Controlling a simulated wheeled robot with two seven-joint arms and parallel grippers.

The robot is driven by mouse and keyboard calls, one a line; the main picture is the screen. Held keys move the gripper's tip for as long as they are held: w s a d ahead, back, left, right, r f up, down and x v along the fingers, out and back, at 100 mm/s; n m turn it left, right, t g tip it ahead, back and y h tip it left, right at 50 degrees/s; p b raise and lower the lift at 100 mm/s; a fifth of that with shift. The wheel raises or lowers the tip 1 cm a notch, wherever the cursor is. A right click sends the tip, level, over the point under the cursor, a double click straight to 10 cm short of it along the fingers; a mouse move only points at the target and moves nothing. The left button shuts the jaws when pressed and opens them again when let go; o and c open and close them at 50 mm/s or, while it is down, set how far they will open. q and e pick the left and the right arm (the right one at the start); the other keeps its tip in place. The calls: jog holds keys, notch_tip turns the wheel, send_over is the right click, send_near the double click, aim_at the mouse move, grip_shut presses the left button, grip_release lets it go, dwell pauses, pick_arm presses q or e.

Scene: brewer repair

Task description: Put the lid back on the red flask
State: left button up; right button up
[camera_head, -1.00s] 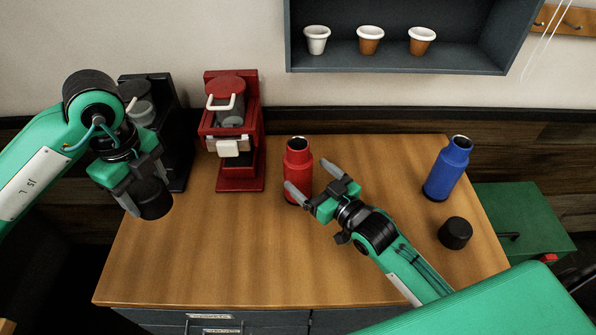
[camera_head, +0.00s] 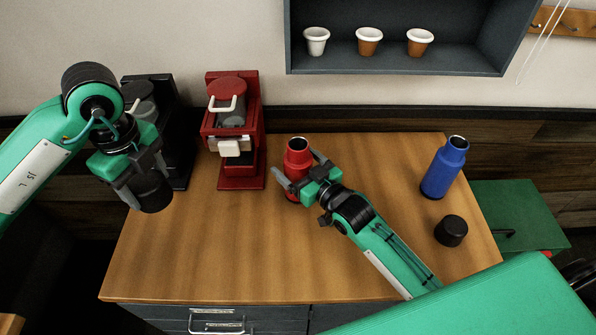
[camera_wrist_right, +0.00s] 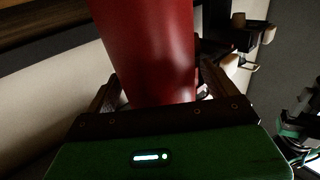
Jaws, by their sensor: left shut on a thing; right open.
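The red flask (camera_head: 298,155) stands upright and open on the table, its lid off. My right gripper (camera_head: 292,172) is open, with its fingers on either side of the flask's body. In the right wrist view the flask (camera_wrist_right: 150,55) fills the space between the two fingers (camera_wrist_right: 155,90); I cannot tell whether they touch it. My left gripper (camera_head: 146,178) is shut on a black lid (camera_head: 152,192), held at the table's left side, away from the flask. A second black lid (camera_head: 451,230) lies on the table at the right.
A blue flask (camera_head: 444,168) stands open at the right rear. A red brewer (camera_head: 240,178) and a dark brewer (camera_head: 175,130) stand at the back left. Several cups sit on the shelf (camera_head: 390,62) above. The table's front middle (camera_head: 230,250) is clear.

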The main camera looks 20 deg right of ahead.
aim_at(305, 162)
jog(key=c, duration=1.3)
pick_arm(q)
jog(key=shift+f, duration=0.1)
pick_arm(e)
jog(key=shift+r, duration=0.2)
